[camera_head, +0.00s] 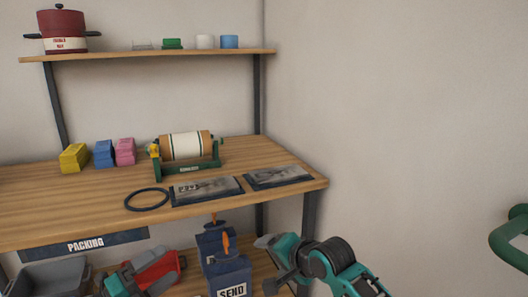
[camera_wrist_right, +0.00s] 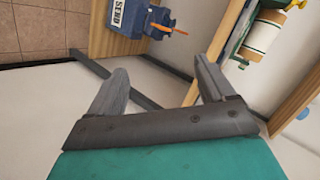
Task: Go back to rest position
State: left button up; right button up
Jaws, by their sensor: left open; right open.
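My right gripper (camera_head: 264,263) is at the lower middle of the head view, in front of the packing bench's right end. Its two grey fingers are spread with nothing between them, as the right wrist view (camera_wrist_right: 157,70) also shows.
A blue SEND box (camera_head: 225,272) stands below, close to my right gripper. A green rail (camera_head: 510,240) is at right. The wall is bare.

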pick_arm(q)
jog(key=s+d+f+n+g+y+p, duration=0.1)
jog(key=s+d+f+n+y+p, duration=0.1)
jog(key=s+n, duration=0.6)
jog(key=s+d+f+n+g+y+p, duration=0.1)
jog(key=s+f+n+y+p, duration=0.1)
jog(key=s+f+n+y, duration=0.2)
jog(key=s+d+f+n+g+y+p, duration=0.1)
jog(key=s+n+y, duration=0.5)
jog(key=s+n, duration=0.6)
notch_tip(320, 180, down, 2)
jog(key=shift+s+d+f+n+y+p, duration=0.35)
jog(key=shift+d+n+p, duration=0.2)
jog(key=shift+d+n, duration=0.4)
pick_arm(e)
jog(key=s+d+f+n+h, duration=0.1)
jog(key=s+d+f+n, duration=0.2)
jog(key=s, duration=0.6)
jog(key=s+d+f+n+t+h, duration=0.1)
jog(key=s+d+f+n, duration=0.2)
jog(key=s+d, duration=0.4)
jog(key=s+d+f+n+h, duration=0.2)
jog(key=s+d+f, duration=0.3)
jog(key=s, duration=0.6)
jog(key=shift+s+d+f+n+t, duration=0.2)
jog(key=shift+n+t, duration=0.2)
jog(key=shift+n, duration=0.4)
